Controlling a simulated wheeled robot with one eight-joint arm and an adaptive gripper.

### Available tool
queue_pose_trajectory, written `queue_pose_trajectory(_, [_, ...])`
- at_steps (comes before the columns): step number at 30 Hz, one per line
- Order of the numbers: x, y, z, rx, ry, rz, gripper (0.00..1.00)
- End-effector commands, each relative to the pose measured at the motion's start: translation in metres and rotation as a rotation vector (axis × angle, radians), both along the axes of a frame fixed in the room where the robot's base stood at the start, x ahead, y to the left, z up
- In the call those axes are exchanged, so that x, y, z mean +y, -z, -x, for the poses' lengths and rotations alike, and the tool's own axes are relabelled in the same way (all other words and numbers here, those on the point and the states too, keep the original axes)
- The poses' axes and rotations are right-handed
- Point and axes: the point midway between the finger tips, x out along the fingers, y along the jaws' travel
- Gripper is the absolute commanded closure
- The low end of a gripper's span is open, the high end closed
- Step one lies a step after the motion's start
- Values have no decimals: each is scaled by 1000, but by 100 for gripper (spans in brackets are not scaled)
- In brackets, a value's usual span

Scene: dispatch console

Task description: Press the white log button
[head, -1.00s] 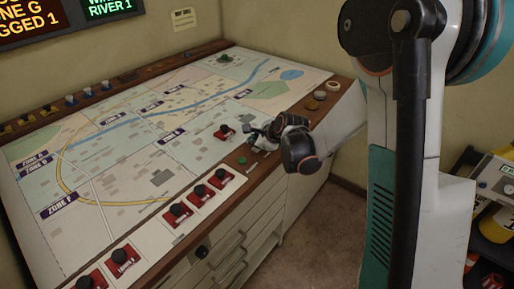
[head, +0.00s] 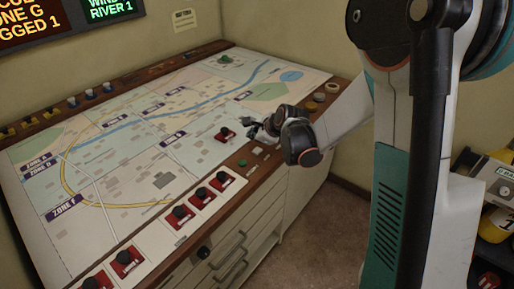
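A small white button (head: 257,150) sits on the wooden front rail of the console, just right of a green button (head: 242,163). It is probably the log button, but no label is readable. My gripper (head: 252,127) is above the console's front edge, beyond the white button, with its fingers pointing left over the map. It looks apart from the button. The fingers are small and dark, and I cannot tell whether they are open or shut. Nothing is visibly held.
A red block with a black knob (head: 225,134) stands on the map (head: 120,165), just left of my fingers. Several similar red blocks line the front strip. Round brass-coloured pieces (head: 312,106) and a pale ring (head: 332,87) lie on the right rail. Drawers face the floor.

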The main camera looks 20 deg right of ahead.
Motion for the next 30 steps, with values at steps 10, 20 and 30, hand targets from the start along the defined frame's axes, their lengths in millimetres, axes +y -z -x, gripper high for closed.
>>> queue_pose_trajectory(10, [0, -24, 0, 0, 0, 0, 100])
queue_pose_trajectory(20, [0, -23, 0, 0, 0, 0, 100])
queue_pose_trajectory(30, [0, -23, 0, 0, 0, 0, 100])
